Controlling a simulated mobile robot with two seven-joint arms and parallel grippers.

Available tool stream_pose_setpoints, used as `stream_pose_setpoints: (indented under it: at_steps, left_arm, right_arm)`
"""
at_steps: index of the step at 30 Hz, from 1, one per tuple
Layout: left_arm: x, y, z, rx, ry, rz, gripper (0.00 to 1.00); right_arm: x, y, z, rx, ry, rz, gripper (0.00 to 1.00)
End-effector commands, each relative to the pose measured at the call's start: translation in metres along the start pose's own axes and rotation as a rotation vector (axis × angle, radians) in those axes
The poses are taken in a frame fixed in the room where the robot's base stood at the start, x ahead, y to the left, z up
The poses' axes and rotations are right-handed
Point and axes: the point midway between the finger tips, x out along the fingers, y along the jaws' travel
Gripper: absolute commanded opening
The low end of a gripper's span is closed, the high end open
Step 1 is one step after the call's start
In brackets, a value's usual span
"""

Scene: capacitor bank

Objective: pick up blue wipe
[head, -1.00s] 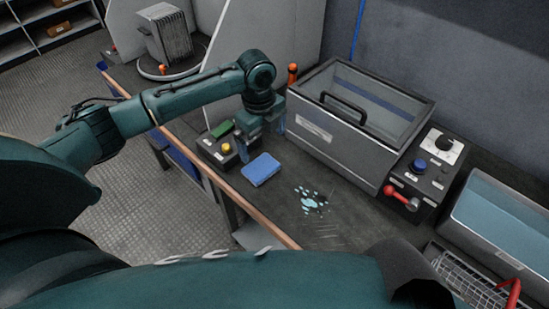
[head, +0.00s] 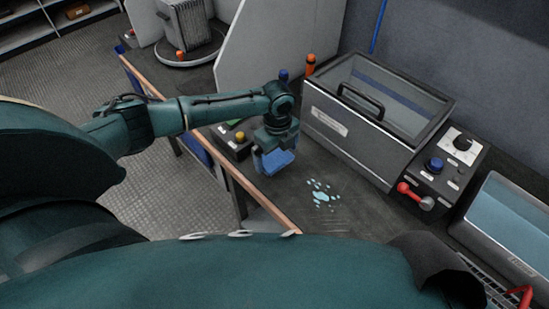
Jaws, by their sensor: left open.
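The blue wipe (head: 278,162) is a flat blue pad on the dark bench top, left of a pale splash mark. My left gripper (head: 274,158) points down directly over the wipe, and its fingers hide part of it. The gripper is open. I cannot tell whether the fingers touch the wipe. My right gripper does not show.
A lidded metal tank (head: 345,128) stands close to the right of the gripper. A control box with a yellow button (head: 240,136) is just left of it. A pale wet patch (head: 321,196) lies on the bench. A red-handled switch (head: 408,190) and water basin (head: 512,225) are farther right.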

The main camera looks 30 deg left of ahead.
Motion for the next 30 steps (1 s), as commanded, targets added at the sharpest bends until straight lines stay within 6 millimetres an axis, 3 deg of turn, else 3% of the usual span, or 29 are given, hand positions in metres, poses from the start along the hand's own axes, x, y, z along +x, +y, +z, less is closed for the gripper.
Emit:
stream_pose_setpoints:
  at_steps: [4,12,25,30]
  left_arm:
    - [0.016,0.0,0.0,0.0,0.0,0.001,1.0]
    - [0.019,0.0,0.0,0.0,-0.001,-0.001,1.0]
    - [0.018,0.0,0.0,0.0,-0.001,-0.001,0.65]
    - [0.018,0.0,0.0,0.0,-0.001,-0.001,0.64]
  right_arm:
    - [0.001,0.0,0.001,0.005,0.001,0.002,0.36]
    - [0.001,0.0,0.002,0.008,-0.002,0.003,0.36]
    - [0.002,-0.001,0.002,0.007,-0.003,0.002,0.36]
    - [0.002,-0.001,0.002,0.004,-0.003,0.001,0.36]
